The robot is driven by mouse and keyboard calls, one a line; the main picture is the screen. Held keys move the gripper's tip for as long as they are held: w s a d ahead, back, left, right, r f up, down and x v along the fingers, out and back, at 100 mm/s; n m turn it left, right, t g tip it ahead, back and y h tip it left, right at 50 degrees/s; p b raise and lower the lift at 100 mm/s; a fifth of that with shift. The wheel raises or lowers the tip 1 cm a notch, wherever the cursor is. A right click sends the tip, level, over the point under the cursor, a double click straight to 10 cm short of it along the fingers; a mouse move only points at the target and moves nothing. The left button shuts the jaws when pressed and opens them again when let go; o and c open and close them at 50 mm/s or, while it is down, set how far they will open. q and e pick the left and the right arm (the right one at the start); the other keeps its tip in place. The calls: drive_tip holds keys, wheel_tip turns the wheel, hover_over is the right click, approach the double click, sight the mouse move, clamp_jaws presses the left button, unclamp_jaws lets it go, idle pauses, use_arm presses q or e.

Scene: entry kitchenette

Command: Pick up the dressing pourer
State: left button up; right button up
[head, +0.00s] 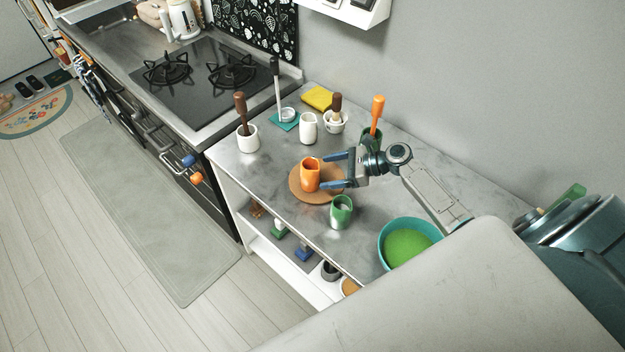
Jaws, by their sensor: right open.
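Three small pourer-like vessels stand upright on the grey marble counter. The orange pourer (310,176) is on a round cork mat (328,198), a white pourer (308,128) stands behind it, and a green pourer (341,212) with a pale inside stands in front. I cannot tell from looks alone which is the dressing pourer. My right gripper (331,171) is open and empty, its two fingers pointing left at the orange pourer's right side. The fingertips are very close to it; contact cannot be told. My left gripper is not in view.
A teal bowl with green contents (407,244) stands at the counter's front right. White mortars with brown pestles (247,137), a yellow sponge (318,98) and an orange-handled tool (376,112) stand around the back. A gas hob (205,78) is at left.

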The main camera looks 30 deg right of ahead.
sight(310, 175)
drive_tip(key=shift+x, duration=0.95)
drive_tip(key=shift+w+a+f+b, duration=0.1)
drive_tip(key=shift+a+f+b, duration=0.15)
drive_tip(key=shift+b, duration=0.3)
drive_tip(key=b+x, duration=0.2)
drive_tip(key=x, duration=0.1)
drive_tip(key=shift+w+a+f+b, duration=0.15)
drive_tip(key=shift+a+f+b, duration=0.15)
drive_tip(key=shift+b, duration=0.1)
drive_tip(key=shift+w+a, duration=0.1)
drive_tip(key=shift+w, duration=0.05)
drive_tip(key=shift+c, duration=0.9)
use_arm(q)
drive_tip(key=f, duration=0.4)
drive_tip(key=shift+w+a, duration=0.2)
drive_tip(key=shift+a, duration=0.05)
use_arm(e)
drive_tip(key=c, duration=1.1)
